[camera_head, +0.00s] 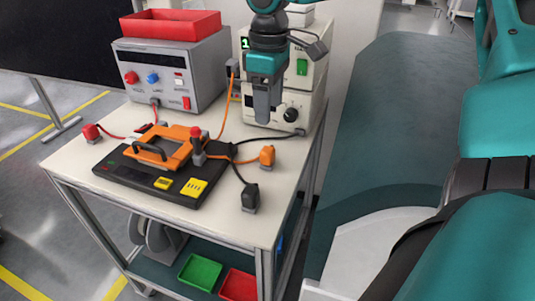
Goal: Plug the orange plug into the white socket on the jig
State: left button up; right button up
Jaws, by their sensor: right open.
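The orange plug (267,155) stands near the right edge of the trolley top, with an orange lead running left from it. The jig (140,182) is a dark base with an orange frame (163,147) and a black handle, to the left of the plug. I cannot make out a white socket on it. My right gripper (266,115) points down above and behind the orange plug, apart from it, in front of the white instrument. It is open and I see nothing between its fingers. My left gripper is not in view.
A black plug (250,196) stands in front of the orange one, and a red plug (91,132) at the far left. A grey power supply (180,72) with a red tray (170,24) and a white instrument (308,95) stand behind.

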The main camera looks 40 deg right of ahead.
aim_at(268, 149)
notch_tip(268, 149, down, 8)
jog(key=shift+r+b, duration=0.15)
jog(key=shift+b, duration=0.4)
jog(key=f, duration=0.5)
jog(key=shift+w+f+b, duration=0.15)
jog(key=shift+w+b, duration=0.05)
jog(key=shift+b, duration=0.1)
jog(key=shift+c, duration=0.4)
jog(key=c, duration=0.9)
